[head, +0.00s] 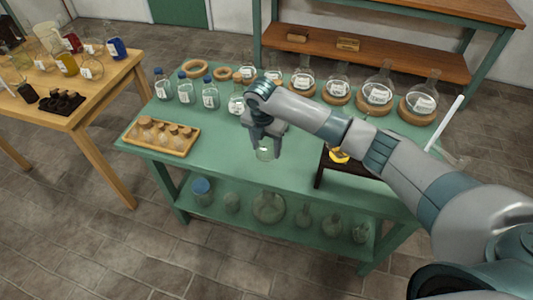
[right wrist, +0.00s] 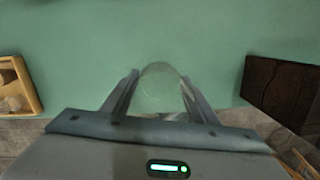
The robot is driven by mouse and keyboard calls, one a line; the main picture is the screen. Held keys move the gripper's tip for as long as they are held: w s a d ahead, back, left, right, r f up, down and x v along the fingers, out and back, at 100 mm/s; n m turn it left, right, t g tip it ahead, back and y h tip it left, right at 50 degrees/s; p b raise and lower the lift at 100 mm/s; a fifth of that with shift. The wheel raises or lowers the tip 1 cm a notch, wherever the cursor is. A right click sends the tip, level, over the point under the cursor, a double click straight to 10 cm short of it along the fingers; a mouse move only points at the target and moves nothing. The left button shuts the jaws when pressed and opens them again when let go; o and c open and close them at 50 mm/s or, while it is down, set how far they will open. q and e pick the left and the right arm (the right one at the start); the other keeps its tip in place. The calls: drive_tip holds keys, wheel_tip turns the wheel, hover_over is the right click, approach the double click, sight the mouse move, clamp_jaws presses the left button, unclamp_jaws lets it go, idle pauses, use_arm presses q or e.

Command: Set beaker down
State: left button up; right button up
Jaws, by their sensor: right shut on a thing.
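My right gripper (head: 265,146) is over the front part of the green table (head: 218,133). It is shut on a small clear glass beaker (head: 265,154), which hangs below the fingers near the table's front edge. In the right wrist view the beaker (right wrist: 161,82) shows as a pale rounded rim between the two fingers (right wrist: 158,88), with green tabletop (right wrist: 140,35) behind it. I cannot tell whether the beaker's base touches the table. My left gripper is not in view.
A dark stand (head: 350,168) with a yellow thing is to the right. Bottles (head: 184,93) and flasks on cork rings (head: 375,94) line the back. Green tabletop between rack and stand is clear.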

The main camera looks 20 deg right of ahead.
sight(266, 154)
wheel_tip(266, 154, down, 3)
drive_tip(key=shift+r+p, duration=0.15)
drive_tip(key=shift+p, duration=0.3)
drive_tip(key=shift+f, duration=0.5)
drive_tip(key=shift+f, duration=0.15)
drive_tip(key=o, duration=1.1)
drive_tip(key=shift+o, duration=0.2)
wheel_tip(266, 154, up, 12)
drive_tip(key=s+a+b, duration=0.1)
drive_tip(key=b, duration=0.1)
